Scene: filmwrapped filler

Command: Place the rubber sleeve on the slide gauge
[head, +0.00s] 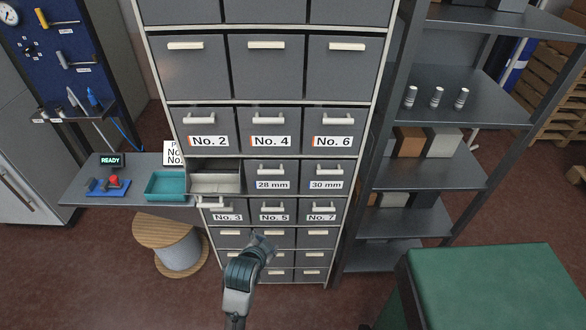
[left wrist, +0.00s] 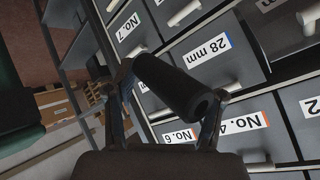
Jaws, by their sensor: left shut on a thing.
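A black hollow rubber sleeve (left wrist: 163,82) lies across between the fingers of my left gripper (left wrist: 172,88) in the left wrist view. The fingers are shut on it, and its open end faces the lower right. In the head view my left gripper (head: 262,246) is in front of the lower drawers; the sleeve is hard to make out there. A blue-based device with a red part (head: 108,186), possibly the slide gauge, stands on the side bench at the left, well away from the gripper. My right gripper is not in view.
The drawer cabinet (head: 269,85) has one drawer (head: 214,183) pulled open, left of the 28 mm drawer. A teal tray (head: 167,186) and a READY display (head: 110,160) are on the bench (head: 75,187). A cable spool (head: 172,240) stands below. A green-topped block (head: 492,285) is at right.

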